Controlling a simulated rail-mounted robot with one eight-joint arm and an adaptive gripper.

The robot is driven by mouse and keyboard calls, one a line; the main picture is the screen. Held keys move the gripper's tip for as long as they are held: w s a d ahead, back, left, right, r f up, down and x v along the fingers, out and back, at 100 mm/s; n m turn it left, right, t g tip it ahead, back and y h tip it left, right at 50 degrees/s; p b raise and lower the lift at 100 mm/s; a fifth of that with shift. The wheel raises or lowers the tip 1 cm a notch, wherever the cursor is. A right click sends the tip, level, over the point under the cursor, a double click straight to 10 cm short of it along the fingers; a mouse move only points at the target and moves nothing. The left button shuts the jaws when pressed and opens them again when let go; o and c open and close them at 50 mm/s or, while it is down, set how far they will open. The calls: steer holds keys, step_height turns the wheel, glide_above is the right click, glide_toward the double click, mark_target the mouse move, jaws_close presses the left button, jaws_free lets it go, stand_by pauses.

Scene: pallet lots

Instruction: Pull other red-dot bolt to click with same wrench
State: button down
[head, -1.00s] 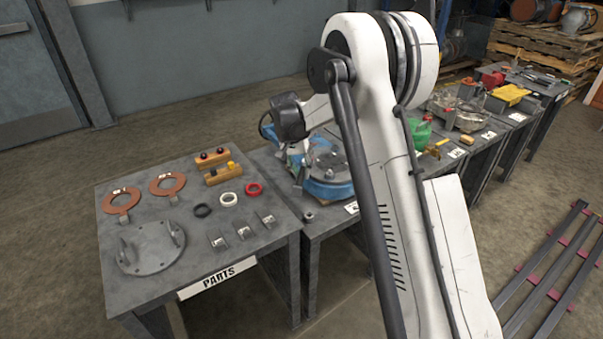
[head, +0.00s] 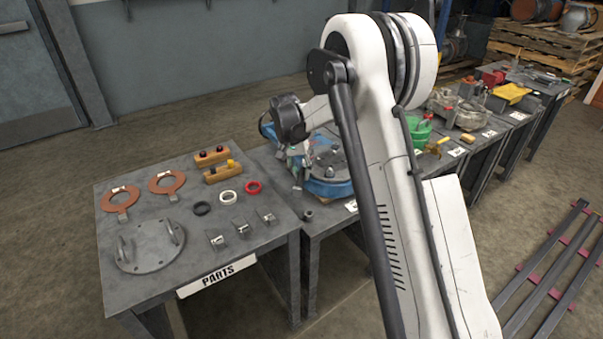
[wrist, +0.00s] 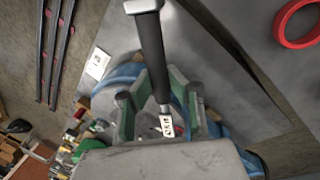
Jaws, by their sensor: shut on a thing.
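My gripper (wrist: 158,108) is shut on a wrench (wrist: 152,50). A small white label (wrist: 167,126) shows by the shank. A blue round fixture (head: 330,188) with a grey top stands on the table right of the parts table; its blue rim also shows behind the fingers in the wrist view (wrist: 120,75). In the head view my gripper (head: 298,172) is at its left side. I cannot make out the red-dot bolts or the wrench's seating.
The parts table (head: 135,285) at left holds copper rings (head: 120,199), a grey flange plate (head: 150,247), small rings and brackets. A red ring (head: 253,188) lies near its right edge. A green container (head: 418,132) stands beyond the fixture. Dark rails (head: 545,280) lie on the floor at right.

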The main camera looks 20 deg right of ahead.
steer(key=shift+f+b, duration=0.3)
steer(key=shift+f, duration=0.25)
steer(key=shift+w+a+m, duration=0.5)
steer(key=shift+a+m, duration=0.2)
steer(key=shift+a, duration=0.15)
stand_by(0.5)
steer(key=shift+w+a+m+g, duration=0.25)
steer(key=shift+m+g, duration=0.05)
steer(key=shift+w+a+m, duration=0.55)
steer(key=shift+a+m, duration=0.15)
steer(key=shift+a, duration=0.05)
stand_by(0.7)
steer(key=shift+w+a+m, duration=0.3)
steer(key=shift+w, duration=0.05)
steer(key=shift+w+a, duration=0.15)
steer(key=shift+w, duration=0.05)
steer(key=shift+w+a+m, duration=0.3)
steer(key=shift+w+m, duration=0.05)
steer(key=shift+m, duration=0.15)
stand_by(0.5)
steer(key=shift+w+a+m+y, duration=0.15)
steer(key=shift+w+m+y, duration=0.1)
steer(key=shift+m+y, duration=0.05)
steer(key=shift+w+a, duration=0.2)
steer(key=shift+w, duration=0.05)
stand_by(0.4)
